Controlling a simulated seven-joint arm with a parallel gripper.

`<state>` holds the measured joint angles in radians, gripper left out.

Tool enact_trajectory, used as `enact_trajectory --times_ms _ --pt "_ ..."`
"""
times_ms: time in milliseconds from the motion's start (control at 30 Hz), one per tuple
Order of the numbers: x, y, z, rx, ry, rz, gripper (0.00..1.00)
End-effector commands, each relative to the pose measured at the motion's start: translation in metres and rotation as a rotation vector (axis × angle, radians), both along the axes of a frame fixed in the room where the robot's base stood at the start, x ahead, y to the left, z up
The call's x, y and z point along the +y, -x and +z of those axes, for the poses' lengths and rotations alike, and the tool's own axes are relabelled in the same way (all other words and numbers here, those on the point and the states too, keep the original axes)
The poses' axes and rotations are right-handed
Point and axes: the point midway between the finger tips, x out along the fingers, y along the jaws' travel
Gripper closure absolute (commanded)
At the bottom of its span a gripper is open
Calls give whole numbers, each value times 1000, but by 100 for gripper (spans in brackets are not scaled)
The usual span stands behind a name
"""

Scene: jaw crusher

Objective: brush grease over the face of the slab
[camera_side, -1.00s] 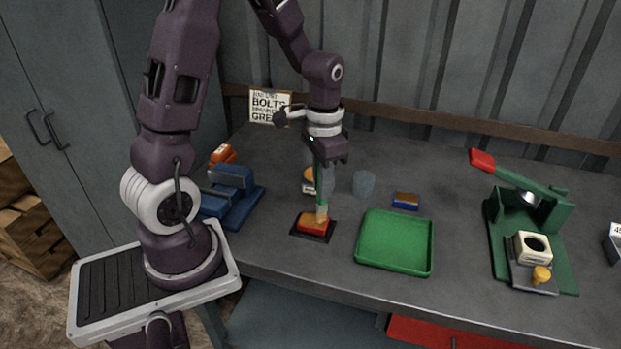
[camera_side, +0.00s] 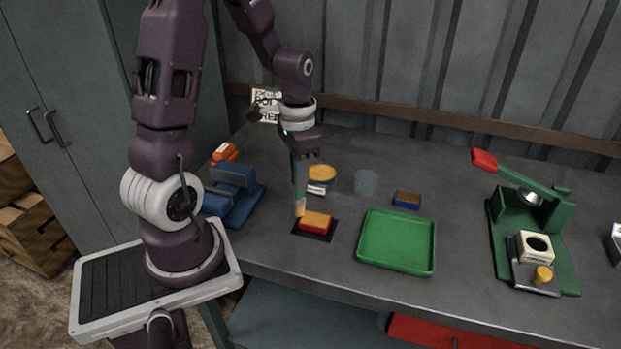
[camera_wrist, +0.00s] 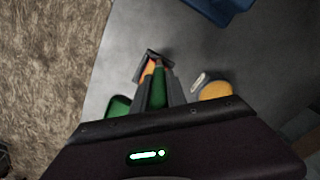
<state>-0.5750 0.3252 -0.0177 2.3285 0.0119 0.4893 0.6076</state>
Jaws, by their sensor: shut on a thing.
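In the side view my gripper (camera_side: 297,155) is shut on the green-handled brush (camera_side: 296,182), which points down. The brush's pale tip is at the left edge of the slab (camera_side: 316,222); I cannot tell whether it touches. The slab is red-orange with an orange-yellow top and lies on a black mat (camera_side: 312,236). In the wrist view the green brush handle (camera_wrist: 158,90) runs between my fingers, with part of the slab (camera_wrist: 149,69) beyond it. A tub with an orange-yellow top (camera_side: 321,173) stands behind the slab; it also shows in the wrist view (camera_wrist: 215,90).
A green tray (camera_side: 396,262) lies right of the slab. A blue block (camera_side: 407,200) and a translucent cup (camera_side: 364,183) stand behind. A blue vise-like device (camera_side: 232,192) is at left. A green lever press (camera_side: 530,225) is at right. The bench between tray and press is clear.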

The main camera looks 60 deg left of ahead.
Motion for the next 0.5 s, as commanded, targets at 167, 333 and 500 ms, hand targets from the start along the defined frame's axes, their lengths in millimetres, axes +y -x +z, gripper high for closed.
enact_trajectory --times_ms 167,333,500 --pt "0 -2 24 -4 -3 -1 100" --pt "-1 -2 40 -4 -3 -1 100" --pt "-1 -2 55 -4 -2 0 100"
